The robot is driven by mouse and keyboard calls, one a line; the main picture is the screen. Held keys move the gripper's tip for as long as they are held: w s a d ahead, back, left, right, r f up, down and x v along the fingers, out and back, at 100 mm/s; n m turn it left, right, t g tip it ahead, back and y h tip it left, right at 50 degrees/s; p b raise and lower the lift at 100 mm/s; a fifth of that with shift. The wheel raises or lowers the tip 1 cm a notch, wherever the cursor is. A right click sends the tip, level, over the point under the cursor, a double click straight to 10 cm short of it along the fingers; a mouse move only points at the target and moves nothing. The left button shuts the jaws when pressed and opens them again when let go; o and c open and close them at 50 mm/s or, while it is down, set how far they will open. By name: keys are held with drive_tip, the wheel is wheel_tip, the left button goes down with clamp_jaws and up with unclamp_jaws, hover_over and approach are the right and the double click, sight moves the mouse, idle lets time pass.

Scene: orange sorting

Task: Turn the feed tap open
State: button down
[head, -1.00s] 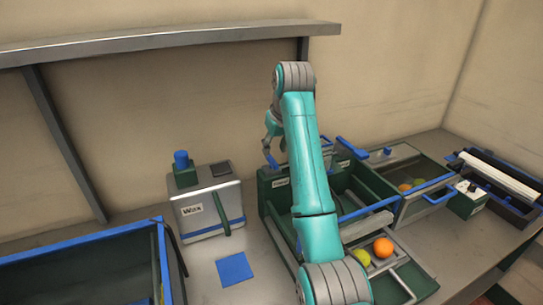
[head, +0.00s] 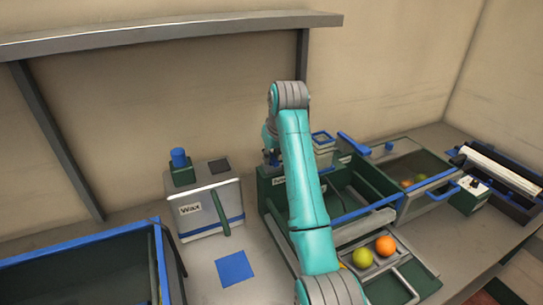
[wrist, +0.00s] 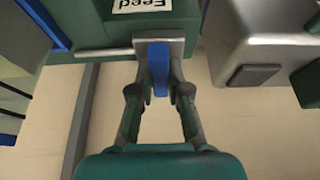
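The feed tap's blue lever (wrist: 158,68) stands in front of a grey plate, just beside the white "Feed" label (wrist: 142,5) on a green housing in the wrist view. My gripper (wrist: 159,82) has its two fingers on either side of the lever, drawn in close against it. The small gap at the fingertips is hard to see. In the head view my gripper (head: 270,158) is at the back left of the green feed unit (head: 350,187), and my arm hides much of it and the tap.
The grey wax box (head: 206,212) stands left of the feed unit. A blue-edged bin (head: 80,252) is at the far left. A green fruit (head: 362,257) and an orange (head: 385,246) sit in the front tray. A shelf (head: 170,37) runs above.

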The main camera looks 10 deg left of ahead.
drive_tip(key=shift+n, duration=0.3)
drive_tip(key=n+g+y, duration=0.1)
drive_tip(key=n, duration=0.2)
drive_tip(key=shift+n, duration=0.3)
drive_tip(key=n+g, duration=0.1)
drive_tip(key=n, duration=0.3)
drive_tip(key=shift+n+g+y, duration=0.3)
drive_tip(key=shift+g+y, duration=0.1)
drive_tip(key=c, duration=1.1)
unclamp_jaws()
drive_tip(key=shift+c, duration=0.2)
